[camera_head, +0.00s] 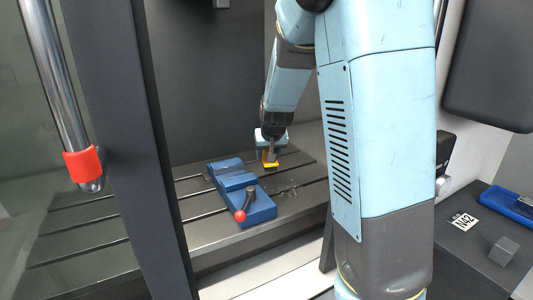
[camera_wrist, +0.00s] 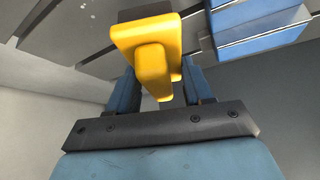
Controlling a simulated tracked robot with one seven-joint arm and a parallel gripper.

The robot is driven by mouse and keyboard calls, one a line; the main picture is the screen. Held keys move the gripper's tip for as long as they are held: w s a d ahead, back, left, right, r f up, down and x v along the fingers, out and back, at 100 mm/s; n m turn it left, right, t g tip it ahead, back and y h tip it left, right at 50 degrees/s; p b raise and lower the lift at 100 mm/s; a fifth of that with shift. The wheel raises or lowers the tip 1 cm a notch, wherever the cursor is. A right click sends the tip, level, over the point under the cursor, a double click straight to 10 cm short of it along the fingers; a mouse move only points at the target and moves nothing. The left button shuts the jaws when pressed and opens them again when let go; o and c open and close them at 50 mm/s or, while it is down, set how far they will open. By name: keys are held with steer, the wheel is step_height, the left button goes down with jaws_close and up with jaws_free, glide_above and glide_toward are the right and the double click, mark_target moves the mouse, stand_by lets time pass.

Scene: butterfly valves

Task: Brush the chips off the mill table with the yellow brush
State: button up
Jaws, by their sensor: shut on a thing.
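My gripper (camera_head: 271,147) is shut on the yellow brush (camera_head: 270,163) and holds it low over the slotted mill table (camera_head: 95,212). In the wrist view the yellow handle (camera_wrist: 150,55) stands between my two blue fingers (camera_wrist: 163,88), with a dark part at its far end. I cannot tell whether the bristles touch the table. Small pale chips (camera_head: 290,191) lie on the table right of the blue vise; a few pale specks (camera_wrist: 80,9) show at the top left of the wrist view.
The blue vise (camera_head: 230,172) with a red-knobbed handle (camera_head: 240,216) stands on the table, just left of and in front of the brush. It shows at the upper right in the wrist view (camera_wrist: 250,25). A dark door post (camera_head: 125,150) stands left. A side bench (camera_head: 470,245) holds a grey block (camera_head: 503,251).

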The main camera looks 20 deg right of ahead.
steer(key=shift+d+f, duration=0.1)
steer(key=shift+f, duration=2.9)
steer(key=shift+f, duration=0.95)
steer(key=shift+s, duration=0.1)
steer(key=shift+s+d+r, duration=0.1)
steer(key=shift+s+d, duration=0.05)
steer(key=shift+s, duration=0.7)
steer(key=shift+s+d+r, duration=0.1)
steer(key=shift+s+d, duration=0.05)
steer(key=shift+s, duration=0.7)
steer(key=shift+s+d+f, duration=0.1)
steer(key=shift+s+d, duration=0.1)
steer(key=shift+s, duration=0.7)
steer(key=shift+s+d+f, duration=0.1)
steer(key=shift+s+d, duration=0.05)
steer(key=shift+s, duration=0.75)
steer(key=shift+s+d+r, duration=0.1)
steer(key=shift+s+d, duration=0.1)
steer(key=shift+s, duration=0.7)
steer(key=shift+s+d, duration=0.15)
steer(key=shift+s, duration=0.7)
steer(key=shift+w+a+f, duration=0.1)
steer(key=shift+w+a, duration=0.1)
steer(key=shift+w, duration=0.65)
steer(key=shift+w+a+f, duration=0.1)
steer(key=shift+w+a, duration=0.05)
steer(key=shift+w, duration=0.7)
